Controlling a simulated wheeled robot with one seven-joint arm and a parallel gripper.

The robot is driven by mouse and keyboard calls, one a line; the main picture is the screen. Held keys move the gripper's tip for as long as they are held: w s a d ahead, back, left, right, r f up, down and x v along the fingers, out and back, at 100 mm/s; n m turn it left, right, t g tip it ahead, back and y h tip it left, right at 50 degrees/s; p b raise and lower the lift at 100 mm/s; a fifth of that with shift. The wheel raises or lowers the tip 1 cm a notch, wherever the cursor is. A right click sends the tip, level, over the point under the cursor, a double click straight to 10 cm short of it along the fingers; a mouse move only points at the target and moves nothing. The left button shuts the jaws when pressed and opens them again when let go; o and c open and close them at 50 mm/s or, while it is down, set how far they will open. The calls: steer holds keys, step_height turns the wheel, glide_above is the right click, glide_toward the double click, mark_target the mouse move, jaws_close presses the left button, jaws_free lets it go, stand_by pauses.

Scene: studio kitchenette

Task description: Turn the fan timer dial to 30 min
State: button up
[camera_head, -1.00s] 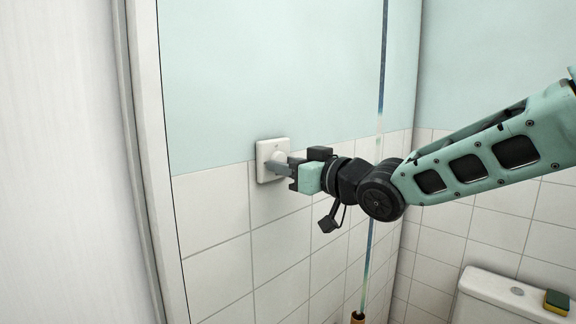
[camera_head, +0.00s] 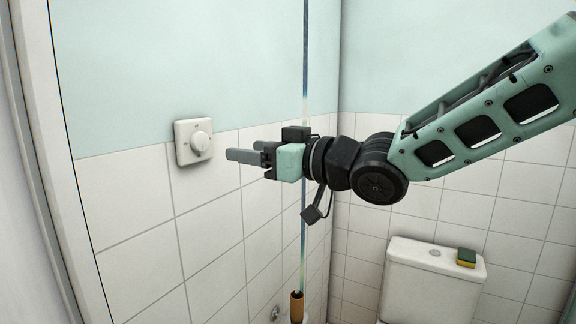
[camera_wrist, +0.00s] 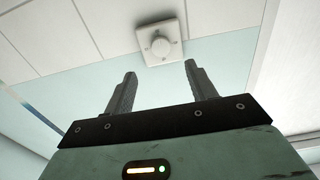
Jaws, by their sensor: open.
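The fan timer dial (camera_head: 200,141) is a round white knob on a square white plate (camera_head: 183,155) on the left wall, at the top of the tiles. In the wrist view the dial (camera_wrist: 160,46) lies beyond the fingertips, about midway between them. My gripper (camera_head: 232,156) is open and empty, to the right of the dial and clear of it. In the wrist view its two fingers (camera_wrist: 160,68) stand apart with nothing between them. The dial's markings are too small to read.
A thin pole (camera_head: 304,240) with a brown lower end stands behind my gripper. A white toilet cistern (camera_head: 425,275) with a green and yellow sponge (camera_head: 466,258) on it is at the lower right. A white door frame (camera_head: 50,130) edges the left side.

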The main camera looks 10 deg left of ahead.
steer(key=v, duration=0.6)
steer(key=shift+d+b, duration=0.35)
steer(key=shift+b, duration=0.05)
steer(key=shift+s, duration=0.15)
